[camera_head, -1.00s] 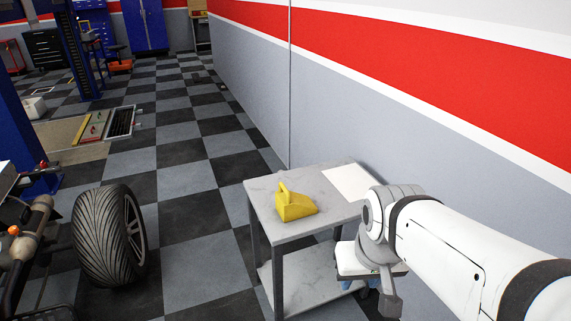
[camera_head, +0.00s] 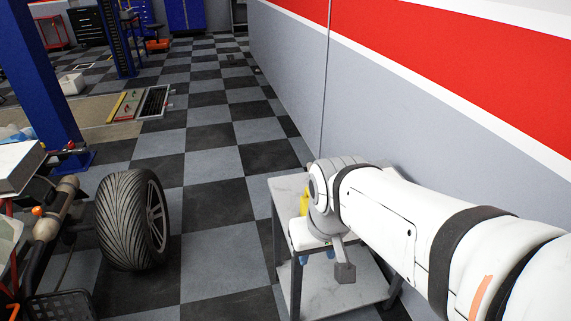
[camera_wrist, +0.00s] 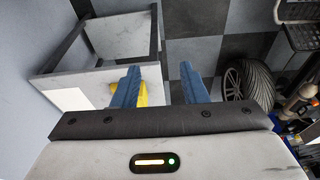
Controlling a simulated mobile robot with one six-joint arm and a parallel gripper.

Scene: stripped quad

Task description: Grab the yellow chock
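The yellow chock (camera_head: 304,201) sits on the top of a small grey table (camera_head: 284,187). In the head view my arm hides most of it.
A wheel (camera_head: 132,219) stands on the checkered floor left of the table, near a vehicle frame. A grey and red wall (camera_head: 290,75) runs behind the table. A white sheet (camera_wrist: 66,99) lies on the tabletop. Open floor lies between wheel and table.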

